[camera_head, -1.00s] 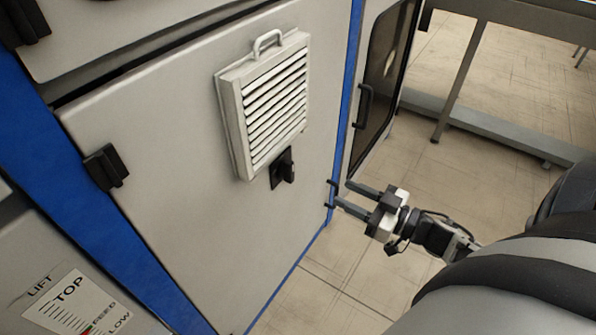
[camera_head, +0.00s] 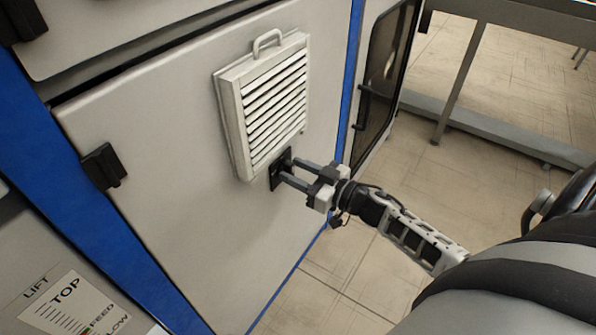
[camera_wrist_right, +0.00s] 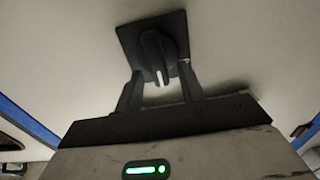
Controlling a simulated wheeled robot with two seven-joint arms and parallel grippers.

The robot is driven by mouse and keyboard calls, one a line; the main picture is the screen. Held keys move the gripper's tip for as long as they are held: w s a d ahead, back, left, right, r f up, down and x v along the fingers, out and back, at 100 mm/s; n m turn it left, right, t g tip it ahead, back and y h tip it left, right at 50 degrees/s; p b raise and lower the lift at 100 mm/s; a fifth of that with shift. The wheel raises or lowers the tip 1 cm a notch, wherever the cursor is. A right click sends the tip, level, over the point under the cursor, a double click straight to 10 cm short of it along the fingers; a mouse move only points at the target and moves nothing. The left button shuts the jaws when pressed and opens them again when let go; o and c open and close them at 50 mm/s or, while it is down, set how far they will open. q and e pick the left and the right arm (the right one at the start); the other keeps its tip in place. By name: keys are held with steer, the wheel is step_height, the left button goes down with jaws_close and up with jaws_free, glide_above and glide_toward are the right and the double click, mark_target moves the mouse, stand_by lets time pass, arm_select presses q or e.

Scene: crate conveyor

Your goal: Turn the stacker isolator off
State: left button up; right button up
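The isolator is a small black rotary switch (camera_head: 277,175) on the grey cabinet door, just below the louvred vent. In the right wrist view its square plate (camera_wrist_right: 128,36) and raised handle (camera_wrist_right: 154,55) show, with a pale mark on the handle's end. My right gripper (camera_head: 286,170) is open at the switch. In the wrist view its two fingers stand apart, one on each side of the handle's lower end, with gaps between fingers and handle. In the head view the fingers partly hide the switch. My left gripper is not in view.
The white louvred vent (camera_head: 272,100) with a top handle juts out right above the switch. A black latch (camera_head: 104,166) sits on the door's left side. A "LIFT" gauge (camera_head: 68,305) is at bottom left. Open floor (camera_head: 340,275) lies right of the cabinet.

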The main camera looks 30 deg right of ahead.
steer(key=shift+c, duration=0.3)
jaws_close()
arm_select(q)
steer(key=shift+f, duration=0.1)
arm_select(e)
steer(key=shift+n, duration=0.4)
steer(key=n, duration=0.4)
steer(key=shift+s+a+f+n, duration=0.1)
steer(key=shift+s+a+n, duration=0.05)
steer(key=shift+a+n, duration=0.2)
arm_select(q)
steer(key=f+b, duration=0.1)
steer(key=b, duration=0.2)
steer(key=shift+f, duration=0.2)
arm_select(e)
steer(key=n, duration=0.4)
steer(key=f+n, duration=0.1)
steer(key=n, duration=0.7)
steer(key=shift+s+a+f, duration=0.2)
steer(key=shift+a, duration=0.2)
steer(key=shift+n, duration=0.35)
